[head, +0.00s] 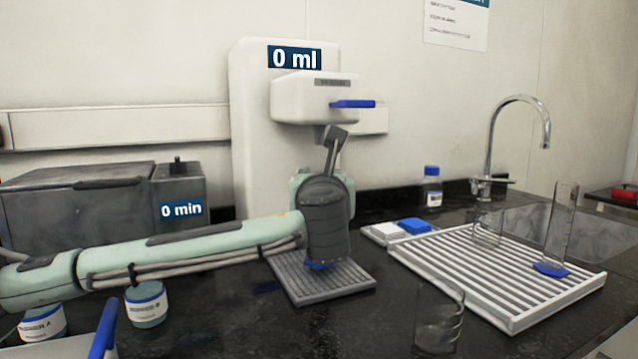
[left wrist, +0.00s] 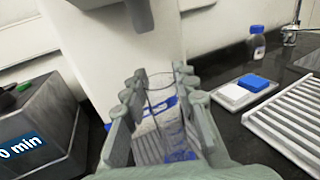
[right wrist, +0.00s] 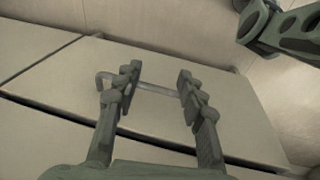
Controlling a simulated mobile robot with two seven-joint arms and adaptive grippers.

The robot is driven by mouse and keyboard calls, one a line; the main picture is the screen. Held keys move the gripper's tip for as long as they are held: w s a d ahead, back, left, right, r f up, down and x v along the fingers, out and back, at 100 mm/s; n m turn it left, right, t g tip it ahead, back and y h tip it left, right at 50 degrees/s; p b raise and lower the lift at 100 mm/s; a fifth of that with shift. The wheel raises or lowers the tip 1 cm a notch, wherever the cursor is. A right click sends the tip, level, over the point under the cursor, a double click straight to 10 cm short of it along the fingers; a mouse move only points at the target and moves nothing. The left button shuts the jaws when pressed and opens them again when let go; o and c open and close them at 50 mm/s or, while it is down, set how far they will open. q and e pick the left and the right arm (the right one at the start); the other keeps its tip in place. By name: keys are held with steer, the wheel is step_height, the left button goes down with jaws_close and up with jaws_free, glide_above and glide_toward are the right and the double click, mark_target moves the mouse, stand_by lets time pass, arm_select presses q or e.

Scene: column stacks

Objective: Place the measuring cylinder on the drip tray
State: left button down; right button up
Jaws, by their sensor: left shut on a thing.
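The measuring cylinder is clear with a blue base. In the head view only its blue base (head: 320,265) shows, below my left wrist and over the drip tray; the rest is hidden. In the left wrist view the cylinder (left wrist: 163,110) stands between the fingers of my left gripper (left wrist: 158,76), which is shut on it. The grey slatted drip tray (head: 345,285) lies under the dispenser spout. I cannot tell whether the base touches the tray. My right gripper (right wrist: 157,78) is open and empty, facing a cabinet front with a bar handle.
The white dispenser (head: 255,150) reads 0 ml. A white drying rack (head: 500,270) at the right holds another blue-based cylinder (head: 562,220) and a beaker (head: 488,230). A glass beaker (head: 440,320) stands in front. Labelled jars (head: 147,305) stand at the left.

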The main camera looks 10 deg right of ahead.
arm_select(q)
steer(key=shift+f, duration=0.45)
arm_select(e)
steer(key=w+r, duration=0.1)
steer(key=w+a+r, duration=0.1)
steer(key=r, duration=0.1)
steer(key=shift+w+r, duration=0.1)
steer(key=shift+r, duration=0.2)
arm_select(q)
steer(key=shift+f+b, duration=0.2)
steer(key=shift+b, duration=0.1)
arm_select(e)
steer(key=shift+r, duration=0.1)
arm_select(q)
steer(key=c, duration=1.2)
jaws_free()
arm_select(e)
steer(key=shift+w+r, duration=0.1)
arm_select(q)
steer(key=shift+r, duration=0.1)
steer(key=shift+s+a+r, duration=0.1)
steer(key=shift+s+a, duration=0.3)
steer(key=shift+s, duration=1.6)
steer(key=shift+s+a+f, duration=0.1)
steer(key=shift+s+a, duration=0.35)
steer(key=shift+s, duration=1.5)
steer(key=shift+s+a+r, duration=0.1)
steer(key=shift+s+a, duration=0.3)
steer(key=shift+s, duration=1.6)
